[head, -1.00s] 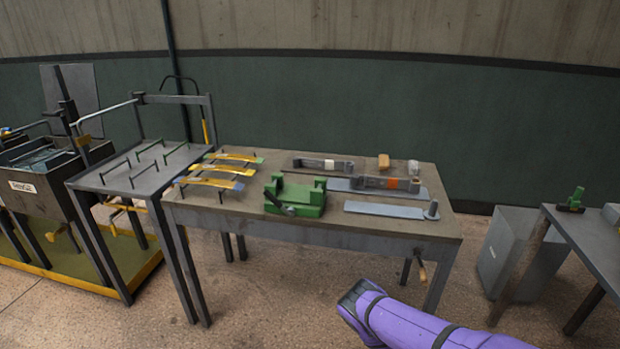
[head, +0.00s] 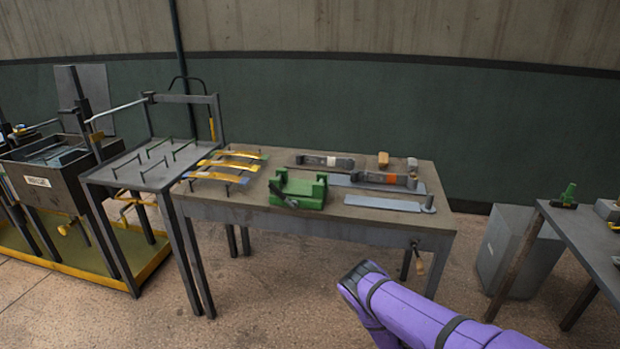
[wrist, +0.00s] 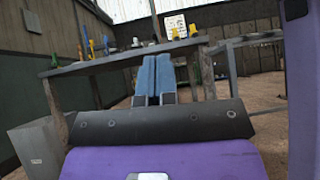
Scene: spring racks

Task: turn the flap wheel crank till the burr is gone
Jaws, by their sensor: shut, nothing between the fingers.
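A small crank with a wooden handle (head: 420,266) hangs at the front right of the middle workbench (head: 330,222), below its top. No flap wheel can be clearly made out, and I cannot see a burr. My gripper (wrist: 153,80) shows in the wrist view with its two blue fingers together and nothing between them. It points toward a table with several small items on it. In the head view my purple arm is at the bottom right, in front of the bench, and the gripper itself cannot be made out. The arm appears apart from the crank.
On the bench stand a green fixture (head: 298,189), several yellow and blue leaf strips (head: 222,166) and grey plates (head: 385,203). A rack table (head: 152,172) and tank (head: 45,176) stand left. A grey box (head: 512,252) and another table (head: 590,240) stand right. Floor is open in front.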

